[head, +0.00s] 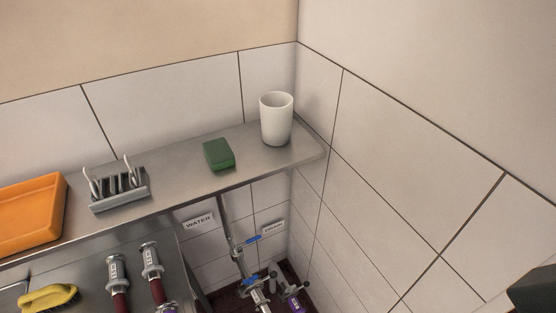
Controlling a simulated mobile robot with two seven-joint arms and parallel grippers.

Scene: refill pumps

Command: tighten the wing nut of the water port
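A sign reading WATER (199,222) hangs below the shelf. Next to it a metal pipe (228,222) runs down to valves with blue handles (252,240). At the bottom edge are metal port fittings (259,298) with small wing-like parts, too small to tell which is the water port's wing nut or how tight it is. A fitting with a purple collar (297,308) is beside them, partly cut off. Neither of my grippers can be made out in this view.
A steel shelf (190,181) holds an orange tray (28,212), a grey rack (120,191), a green sponge (218,154) and a white cup (276,119). Below are two hose ends (117,275) (152,263) and a yellow brush (48,298). Tiled walls (390,215) meet in the corner.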

